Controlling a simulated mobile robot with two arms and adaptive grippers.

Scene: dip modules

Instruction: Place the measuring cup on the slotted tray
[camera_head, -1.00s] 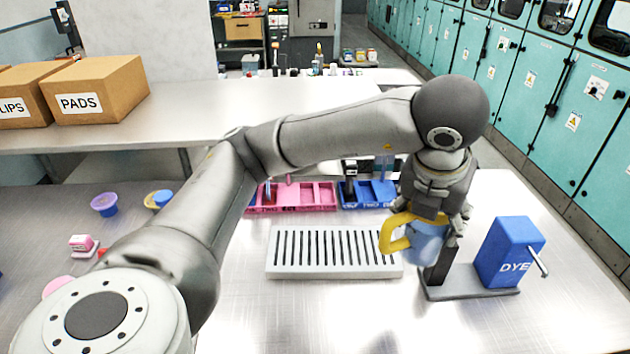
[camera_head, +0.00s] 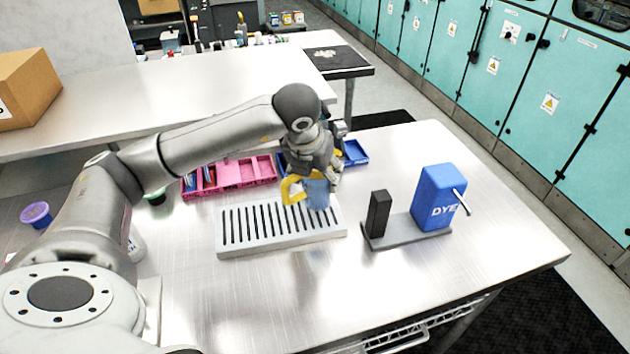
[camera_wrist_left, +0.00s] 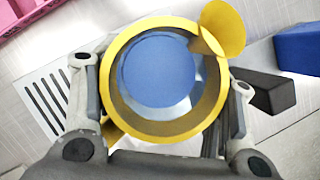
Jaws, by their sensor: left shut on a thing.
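The measuring cup (camera_head: 317,194) is translucent blue with a yellow rim and handle. My left gripper (camera_head: 325,180) is shut on it and holds it near the right rear end of the slotted tray (camera_head: 232,248); the head view does not settle its height. In the left wrist view the cup's yellow rim (camera_wrist_left: 112,75) faces the camera, with blue inside, between the fingers of my left gripper (camera_wrist_left: 163,100). The white slotted tray also shows in the left wrist view (camera_wrist_left: 28,82), left of the cup. No cup stands on its visible slots. My right gripper is out of view.
A blue dye dispenser (camera_head: 437,195) on a grey base (camera_head: 408,232) with a black block (camera_head: 378,213) stands right of the tray. A pink sectioned bin (camera_head: 240,172) and a blue bin (camera_head: 354,153) lie behind. The table front is clear.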

